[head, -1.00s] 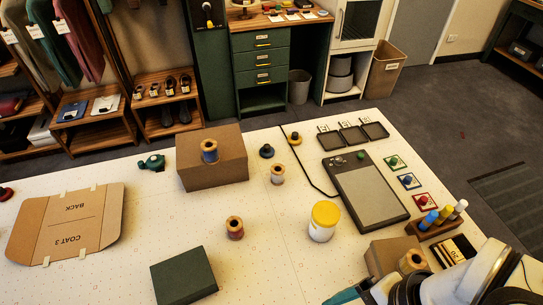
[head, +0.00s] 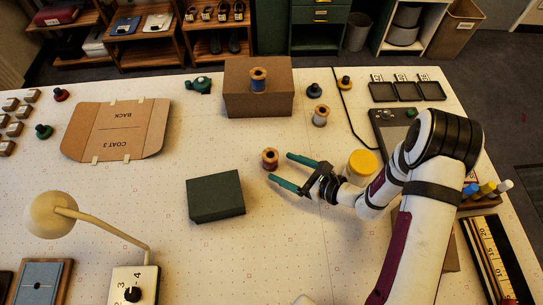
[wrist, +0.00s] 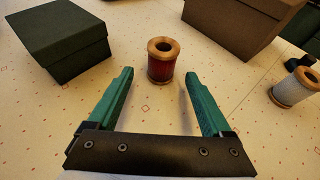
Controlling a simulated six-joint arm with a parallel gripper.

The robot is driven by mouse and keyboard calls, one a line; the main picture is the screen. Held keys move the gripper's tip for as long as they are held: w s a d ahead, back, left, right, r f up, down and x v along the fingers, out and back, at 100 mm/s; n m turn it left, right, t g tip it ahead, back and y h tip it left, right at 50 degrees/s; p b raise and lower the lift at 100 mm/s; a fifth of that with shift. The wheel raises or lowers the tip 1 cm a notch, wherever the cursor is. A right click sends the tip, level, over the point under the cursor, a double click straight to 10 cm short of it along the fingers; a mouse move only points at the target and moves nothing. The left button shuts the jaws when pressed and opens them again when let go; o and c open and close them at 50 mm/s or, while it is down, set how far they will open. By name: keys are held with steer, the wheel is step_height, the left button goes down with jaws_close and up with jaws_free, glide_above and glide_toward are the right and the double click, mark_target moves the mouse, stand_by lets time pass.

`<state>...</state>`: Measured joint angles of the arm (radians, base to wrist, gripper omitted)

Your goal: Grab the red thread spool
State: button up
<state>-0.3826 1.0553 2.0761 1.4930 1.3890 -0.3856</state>
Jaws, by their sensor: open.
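The red thread spool (head: 270,159) stands upright on the white table, with tan wooden ends and dark red thread. My gripper (head: 281,170) is open and empty, its two green fingers pointing at the spool from the right. In the wrist view the red spool (wrist: 160,62) stands just beyond the fingertips, roughly between their lines. The fingers of my gripper (wrist: 158,80) do not appear to touch it.
A dark green box (head: 216,196) sits in front and left of the spool. A grey-white spool (head: 320,116) stands back right. A yellow-lidded jar (head: 361,165) is close beside my arm.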

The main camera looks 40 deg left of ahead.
mark_target(276, 163)
steer(key=x, duration=0.5)
steer(key=shift+a, duration=0.45)
jaws_close()
